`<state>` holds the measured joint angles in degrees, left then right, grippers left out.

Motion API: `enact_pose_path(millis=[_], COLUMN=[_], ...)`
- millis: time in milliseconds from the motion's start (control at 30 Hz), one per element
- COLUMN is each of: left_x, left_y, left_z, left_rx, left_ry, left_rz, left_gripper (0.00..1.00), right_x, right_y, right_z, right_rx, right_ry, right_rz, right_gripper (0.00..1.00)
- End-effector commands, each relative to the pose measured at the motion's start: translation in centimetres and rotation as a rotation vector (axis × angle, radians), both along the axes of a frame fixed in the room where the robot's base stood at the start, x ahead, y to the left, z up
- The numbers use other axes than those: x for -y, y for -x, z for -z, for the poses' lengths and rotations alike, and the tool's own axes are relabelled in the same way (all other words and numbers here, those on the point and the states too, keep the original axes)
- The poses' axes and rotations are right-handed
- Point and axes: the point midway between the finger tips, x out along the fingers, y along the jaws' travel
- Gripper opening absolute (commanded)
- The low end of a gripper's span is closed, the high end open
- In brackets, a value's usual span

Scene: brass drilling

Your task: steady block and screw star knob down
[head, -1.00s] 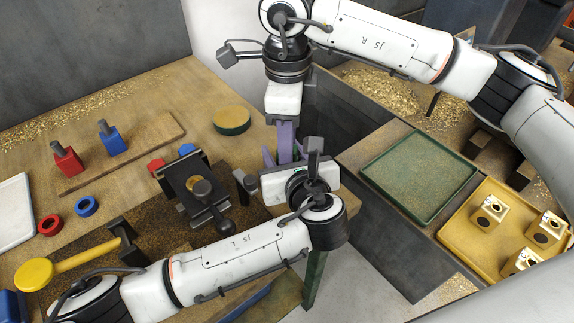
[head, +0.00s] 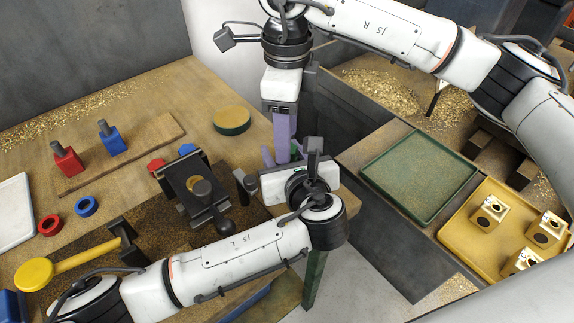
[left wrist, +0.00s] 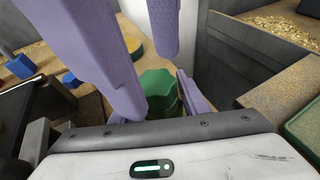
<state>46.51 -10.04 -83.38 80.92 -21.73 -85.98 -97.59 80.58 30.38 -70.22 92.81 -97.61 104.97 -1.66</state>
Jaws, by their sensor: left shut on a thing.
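The green star knob (left wrist: 158,84) shows in the left wrist view, with a green part below it. In the head view only a sliver of green (head: 294,148) shows behind my left gripper's body. My left gripper (left wrist: 150,112) has its purple fingers low around the part under the knob, shut on the block, which is mostly hidden. My right gripper (head: 283,136) points down from above, close over the knob. In the left wrist view its two long purple fingers are apart, with a clear gap, and no hold on the knob shows.
A dark vise (head: 195,185) stands left of my left gripper. Red and blue blocks (head: 112,140), rings (head: 86,206) and a green round pad (head: 231,121) lie on the bench. A green tray (head: 418,175) and a yellow tray (head: 470,245) with brass blocks are at right.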

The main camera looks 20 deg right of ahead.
Motion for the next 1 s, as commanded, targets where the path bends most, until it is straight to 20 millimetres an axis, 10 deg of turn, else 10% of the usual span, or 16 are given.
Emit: enact_pose_path(millis=[500,1000], left_x=[0.1,0.1], left_y=[0.1,0.1], left_z=[0.1,0.1], left_rx=[-0.002,-0.002], left_ry=[0.001,0.001], left_rz=[0.002,0.003], left_gripper=[0.00,0.00], right_x=[0.1,0.0], right_y=[0.0,0.0], right_z=[-2.4,-5.8], right_rx=[-0.001,-0.001], right_ry=[0.003,0.004], right_rz=[-0.017,-0.451], right_gripper=[0.48,0.48])
